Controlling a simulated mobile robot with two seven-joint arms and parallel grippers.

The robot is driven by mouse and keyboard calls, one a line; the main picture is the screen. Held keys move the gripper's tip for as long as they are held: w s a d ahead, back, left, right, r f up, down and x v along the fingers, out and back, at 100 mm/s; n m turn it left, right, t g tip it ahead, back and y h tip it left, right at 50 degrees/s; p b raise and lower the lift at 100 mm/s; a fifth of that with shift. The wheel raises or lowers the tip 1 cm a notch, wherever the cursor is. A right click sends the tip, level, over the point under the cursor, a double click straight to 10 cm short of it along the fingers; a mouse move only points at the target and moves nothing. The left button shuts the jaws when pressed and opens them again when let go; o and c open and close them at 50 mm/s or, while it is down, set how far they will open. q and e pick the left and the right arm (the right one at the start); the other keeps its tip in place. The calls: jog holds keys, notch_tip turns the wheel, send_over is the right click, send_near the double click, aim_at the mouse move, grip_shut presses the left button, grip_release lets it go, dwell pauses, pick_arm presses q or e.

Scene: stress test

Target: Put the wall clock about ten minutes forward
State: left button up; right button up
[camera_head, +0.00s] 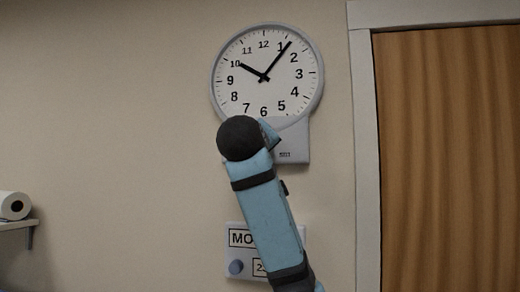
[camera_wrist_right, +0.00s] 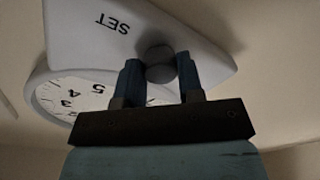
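The round white wall clock (camera_head: 266,88) with a grey rim hangs on the wall. Its short hand points near 10 and its long hand just past 1. A grey housing (camera_head: 296,149) sits below the dial; in the right wrist view this housing (camera_wrist_right: 80,30) reads SET and carries a dark round knob (camera_wrist_right: 160,64). My right gripper (camera_wrist_right: 159,62) has one blue finger on each side of the knob, very close to it. I cannot tell whether the fingers press on it. In the head view my dark wrist joint hides most of this gripper. My left gripper is not in view.
A wooden door (camera_head: 450,150) in a white frame (camera_head: 364,150) stands at right. A paper roll (camera_head: 14,206) rests on a shelf (camera_head: 18,224) at far left.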

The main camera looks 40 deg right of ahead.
pick_arm(q)
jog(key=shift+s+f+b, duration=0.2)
jog(key=shift+b, duration=0.15)
pick_arm(e)
jog(key=shift+f+m, duration=0.15)
jog(key=shift+m, duration=0.15)
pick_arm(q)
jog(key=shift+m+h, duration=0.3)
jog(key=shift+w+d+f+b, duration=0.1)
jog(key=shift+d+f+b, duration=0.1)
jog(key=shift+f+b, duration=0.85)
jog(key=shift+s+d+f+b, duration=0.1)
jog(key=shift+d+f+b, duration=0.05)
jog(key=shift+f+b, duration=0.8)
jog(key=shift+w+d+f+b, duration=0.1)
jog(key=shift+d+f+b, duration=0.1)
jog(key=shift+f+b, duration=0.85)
pick_arm(e)
jog(key=shift+a+m+h, duration=0.1)
jog(key=shift+m+h, duration=0.4)
jog(key=shift+m, duration=6)
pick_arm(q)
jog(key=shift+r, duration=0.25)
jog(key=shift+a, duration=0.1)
pick_arm(e)
jog(key=o, duration=0.9)
